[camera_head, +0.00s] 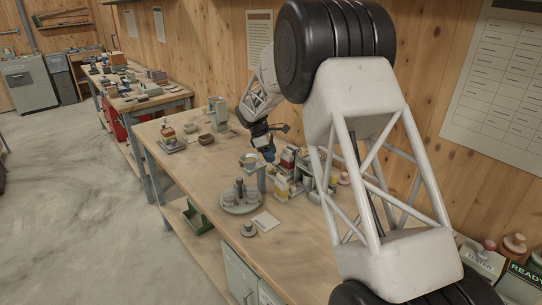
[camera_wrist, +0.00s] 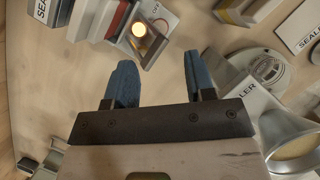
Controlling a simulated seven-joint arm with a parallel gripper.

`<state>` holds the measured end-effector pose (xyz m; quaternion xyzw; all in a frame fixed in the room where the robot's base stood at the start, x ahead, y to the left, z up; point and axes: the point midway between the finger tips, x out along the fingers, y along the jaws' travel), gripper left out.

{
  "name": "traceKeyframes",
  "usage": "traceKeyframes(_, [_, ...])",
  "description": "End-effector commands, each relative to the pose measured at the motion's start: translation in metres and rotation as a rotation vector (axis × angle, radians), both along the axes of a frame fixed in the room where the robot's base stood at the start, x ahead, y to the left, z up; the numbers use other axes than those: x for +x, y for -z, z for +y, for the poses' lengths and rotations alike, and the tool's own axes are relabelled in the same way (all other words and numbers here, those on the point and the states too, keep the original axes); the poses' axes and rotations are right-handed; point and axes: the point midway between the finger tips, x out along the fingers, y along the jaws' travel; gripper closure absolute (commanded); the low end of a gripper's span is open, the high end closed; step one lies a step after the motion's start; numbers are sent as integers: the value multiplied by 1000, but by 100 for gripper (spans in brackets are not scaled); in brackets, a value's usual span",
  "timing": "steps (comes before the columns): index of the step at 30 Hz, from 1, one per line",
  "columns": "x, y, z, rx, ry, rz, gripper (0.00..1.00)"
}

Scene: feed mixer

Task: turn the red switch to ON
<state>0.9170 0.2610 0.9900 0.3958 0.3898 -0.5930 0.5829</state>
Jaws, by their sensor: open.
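My gripper (camera_head: 266,152) hangs over the workbench among several small boxes and containers in the head view. In the wrist view its two blue fingers stand apart with nothing between them (camera_wrist: 160,68). A dull reddish knob (camera_head: 489,245) tops a labelled box at the lower right of the head view, well away from my gripper.
The wooden workbench (camera_head: 190,190) carries a round grey tray (camera_head: 240,208) with several pieces on it. Labelled boxes (camera_wrist: 295,25) and a metal cup-like part (camera_wrist: 295,145) lie around my gripper in the wrist view. A box marked READY (camera_head: 522,280) stands at the right.

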Motion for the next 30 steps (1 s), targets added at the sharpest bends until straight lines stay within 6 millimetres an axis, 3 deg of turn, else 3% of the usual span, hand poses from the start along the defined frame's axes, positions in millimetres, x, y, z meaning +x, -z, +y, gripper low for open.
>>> traceKeyframes(8, [2, 1, -1, 4, 52, -2, 50])
traceKeyframes(21, [20, 1, -6, 5, 542, -3, 50])
traceKeyframes(30, [22, 0, -6, -1, 633, -1, 50])
